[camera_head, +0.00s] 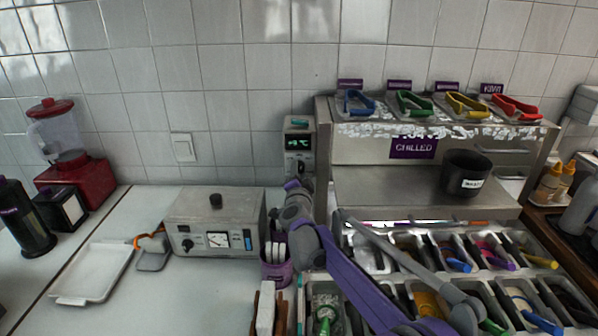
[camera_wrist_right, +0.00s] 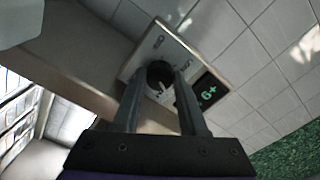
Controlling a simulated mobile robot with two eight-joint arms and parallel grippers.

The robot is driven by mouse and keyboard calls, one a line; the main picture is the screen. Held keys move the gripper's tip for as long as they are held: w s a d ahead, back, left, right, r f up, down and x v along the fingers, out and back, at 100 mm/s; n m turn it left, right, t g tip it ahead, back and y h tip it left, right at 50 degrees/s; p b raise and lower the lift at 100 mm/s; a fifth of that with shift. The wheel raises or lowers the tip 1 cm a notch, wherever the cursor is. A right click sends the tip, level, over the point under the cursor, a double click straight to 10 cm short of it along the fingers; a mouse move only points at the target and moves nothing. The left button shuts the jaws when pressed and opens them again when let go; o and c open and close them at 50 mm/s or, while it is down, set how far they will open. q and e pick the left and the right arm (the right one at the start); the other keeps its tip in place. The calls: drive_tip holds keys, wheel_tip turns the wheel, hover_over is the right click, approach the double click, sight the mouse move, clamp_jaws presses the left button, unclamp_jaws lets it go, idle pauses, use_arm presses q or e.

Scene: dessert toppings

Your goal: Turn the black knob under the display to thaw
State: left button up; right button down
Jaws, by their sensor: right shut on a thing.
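The control box (camera_head: 299,125) stands against the tiled wall, left of the chilled counter. Its small display (camera_head: 298,142) has lit green characters. The black knob (camera_wrist_right: 160,74) sits under the display, between labels on the pale panel (camera_wrist_right: 148,51); a light pointer mark shows on it. My right gripper (camera_wrist_right: 160,84) is shut on the knob, one finger on each side. In the head view my right gripper (camera_head: 293,184) is in front of the lower box and hides part of it. The label words are too small to read surely. My left gripper is out of view.
A grey device with a dial (camera_head: 215,208) stands left of my right arm, and a purple cup (camera_head: 277,271) is just below it. The steel chilled counter (camera_head: 425,190) is close on the right, with topping bins in front. A white tray (camera_head: 72,299) lies at left.

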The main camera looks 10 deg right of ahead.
use_arm(q)
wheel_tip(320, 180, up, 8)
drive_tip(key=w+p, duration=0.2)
drive_tip(key=p, duration=0.4)
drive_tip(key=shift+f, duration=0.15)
use_arm(e)
drive_tip(key=shift+r+m, duration=0.15)
drive_tip(key=shift+m, duration=9.05)
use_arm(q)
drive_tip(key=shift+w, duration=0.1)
use_arm(e)
drive_tip(key=shift+c, duration=2.2)
unclamp_jaws()
